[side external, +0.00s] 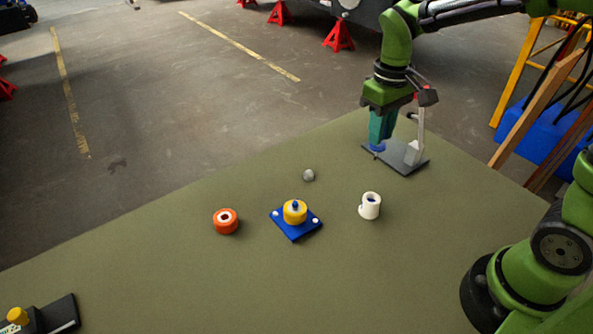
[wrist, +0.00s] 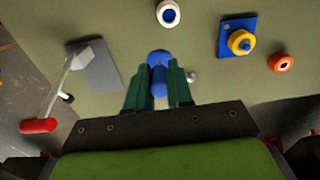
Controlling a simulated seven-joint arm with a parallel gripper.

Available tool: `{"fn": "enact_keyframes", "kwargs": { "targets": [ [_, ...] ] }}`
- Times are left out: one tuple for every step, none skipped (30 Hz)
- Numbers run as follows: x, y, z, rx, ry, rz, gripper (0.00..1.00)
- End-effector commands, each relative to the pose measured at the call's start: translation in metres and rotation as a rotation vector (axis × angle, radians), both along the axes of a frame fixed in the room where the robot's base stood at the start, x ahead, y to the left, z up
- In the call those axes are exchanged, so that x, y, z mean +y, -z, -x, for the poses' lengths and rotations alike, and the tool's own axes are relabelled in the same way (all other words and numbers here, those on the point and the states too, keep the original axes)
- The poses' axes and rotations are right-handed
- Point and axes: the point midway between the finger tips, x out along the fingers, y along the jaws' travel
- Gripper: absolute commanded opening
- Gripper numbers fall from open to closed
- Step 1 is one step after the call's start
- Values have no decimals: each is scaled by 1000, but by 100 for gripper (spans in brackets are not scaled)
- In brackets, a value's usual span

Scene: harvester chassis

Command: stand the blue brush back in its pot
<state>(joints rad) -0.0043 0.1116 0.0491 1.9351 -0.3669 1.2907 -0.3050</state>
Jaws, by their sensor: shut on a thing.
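My gripper (side external: 379,140) is shut on the blue brush (wrist: 159,84), which shows between the two green fingers in the wrist view. A wider blue part (wrist: 160,58) shows just beyond the fingertips; in the side view a bit of blue (side external: 377,147) shows under them. I cannot tell whether the brush's lower end touches anything. A white, round, open-topped pot (side external: 370,205) stands on the table, below and slightly left of my gripper in the side view. It shows at the top of the wrist view (wrist: 168,13), apart from the brush.
A grey plate (side external: 415,162) with a pale upright post stands close beside my gripper. A small grey ball (side external: 308,175), a blue base with a yellow knob (side external: 295,212) and an orange ring (side external: 226,221) are on the green table (side external: 180,270).

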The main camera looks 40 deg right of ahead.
Motion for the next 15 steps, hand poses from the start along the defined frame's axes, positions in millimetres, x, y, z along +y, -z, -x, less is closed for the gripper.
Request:
{"fn": "enact_keyframes", "kwargs": {
  "targets": [
    [8, 6, 10, 2, -5, 0, 0],
    [11, 9, 14, 1, -5, 0, 0],
    [15, 13, 20, 1, -3, 0, 0],
    [18, 16, 23, 0, -3, 0, 0],
    [20, 18, 26, 0, -1, 0, 0],
    [21, 20, 29, 0, 1, -1, 0],
    [22, 21, 30, -1, 1, -1, 0],
    [23, 21, 30, -2, 2, -1, 0],
    [23, 22, 31, -2, 3, -1, 0],
    [23, 22, 31, -2, 3, -1, 0],
    [23, 22, 30, -2, 3, -1, 0],
    [23, 21, 30, -2, 3, -1, 0],
    [23, 21, 30, -2, 3, -1, 0],
    [23, 21, 30, -2, 3, -1, 0],
    [23, 21, 30, -2, 3, -1, 0]
  ]
}}
